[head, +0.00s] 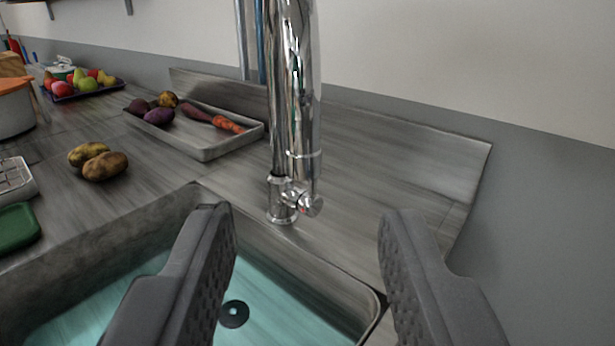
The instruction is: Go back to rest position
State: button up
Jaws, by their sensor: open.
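My gripper (306,222) is open and empty, its two dark grey fingers apart at the bottom of the head view. It is over the sink (150,224), which has a teal-looking basin and a dark drain (233,314) between the fingers. A chrome faucet (292,95) stands upright at the sink's back edge, beyond the fingers and between them in the picture. Nothing is between the fingertips close to me.
A metal tray (206,153) with vegetables sits behind the sink. Two potatoes (98,161) lie on the counter at left. A fruit tray (118,88), an orange-lidded pot (14,108) and a green item (17,230) are further left. A wall (540,180) rises at right.

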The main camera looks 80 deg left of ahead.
jog(key=w+d+r+m+t+h+b, duration=0.1)
jog(key=w+d+r+t+h, duration=0.1)
jog(key=w+r+t, duration=0.6)
jog(key=w+d+r+m+t+h+b, duration=0.2)
jog(key=d+r+t+h, duration=0.1)
jog(key=r, duration=1)
jog(key=s+d+r+m+t+h+b, duration=0.1)
jog(key=s+d+r+m+t+h, duration=0.25)
jog(key=r, duration=0.45)
jog(key=s+d+r+m+t+h+b, duration=0.1)
jog(key=s+d+r+m+t+h, duration=0.15)
jog(key=r+h, duration=0.4)
jog(key=s+d+r+m+h+b, duration=0.2)
jog(key=s+d+r+m+h, duration=0.35)
jog(key=s+r, duration=0.4)
jog(key=s+a+f+m+g+y+b, duration=0.1)
jog(key=s+a+f+g, duration=0.1)
jog(key=s, duration=0.8)
jog(key=s+a+f+g+y+b, duration=0.1)
jog(key=s+f, duration=0.4)
jog(key=s, duration=0.5)
jog(key=shift+a+m+g+y, duration=0.35)
jog(key=shift+a+g, duration=0.35)
jog(key=shift+a, duration=0.1)
jog(key=shift+r, duration=0.1)
